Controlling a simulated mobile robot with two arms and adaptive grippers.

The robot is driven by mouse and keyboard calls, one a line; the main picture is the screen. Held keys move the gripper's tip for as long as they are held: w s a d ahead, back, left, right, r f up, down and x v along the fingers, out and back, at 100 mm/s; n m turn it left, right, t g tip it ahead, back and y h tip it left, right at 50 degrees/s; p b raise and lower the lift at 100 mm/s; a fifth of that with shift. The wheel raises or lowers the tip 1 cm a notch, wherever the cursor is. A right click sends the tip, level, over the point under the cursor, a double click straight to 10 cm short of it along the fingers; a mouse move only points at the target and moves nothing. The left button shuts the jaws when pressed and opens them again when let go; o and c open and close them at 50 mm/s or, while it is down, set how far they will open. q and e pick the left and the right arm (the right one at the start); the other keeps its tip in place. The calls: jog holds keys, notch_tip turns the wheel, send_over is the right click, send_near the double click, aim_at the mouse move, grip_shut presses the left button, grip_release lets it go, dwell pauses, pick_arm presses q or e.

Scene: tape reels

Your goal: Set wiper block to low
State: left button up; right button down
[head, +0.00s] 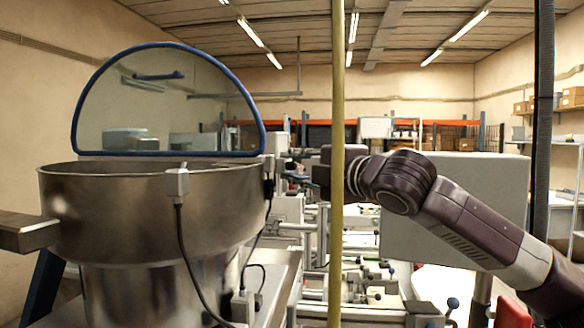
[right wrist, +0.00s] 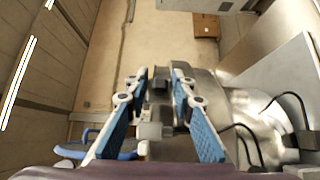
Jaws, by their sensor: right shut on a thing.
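A round steel bowl (head: 150,225) stands at the left in the head view. At its right rim sits a small grey block fitting (head: 268,163), which I take for the wiper block. My right gripper (head: 284,178) reaches in from the right to this rim. In the right wrist view the blue-padded fingers of the right gripper (right wrist: 161,80) close on a small dark block (right wrist: 160,84), against the steel bowl (right wrist: 205,90). A pale block (right wrist: 152,131) lies just below it. I cannot tell the wiper block's height setting. My left gripper is out of view.
A clear blue-edged guard (head: 165,100) stands behind the bowl. A yellow post (head: 337,120) crosses the head view in front of my right arm. A grey box panel (head: 480,185) is behind the arm. Cables (head: 182,240) hang beside the bowl.

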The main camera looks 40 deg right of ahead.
jog(key=c, duration=2.1)
grip_release()
jog(key=shift+w+f, duration=0.1)
jog(key=shift+f, duration=0.25)
jog(key=shift+o, duration=0.8)
jog(key=shift+r, duration=0.1)
jog(key=shift+s+a+r, duration=0.1)
jog(key=shift+s+r, duration=0.05)
jog(key=shift+s, duration=0.9)
jog(key=s+a, duration=0.1)
jog(key=s, duration=0.9)
jog(key=shift+a+f, duration=0.1)
jog(key=shift+f, duration=0.15)
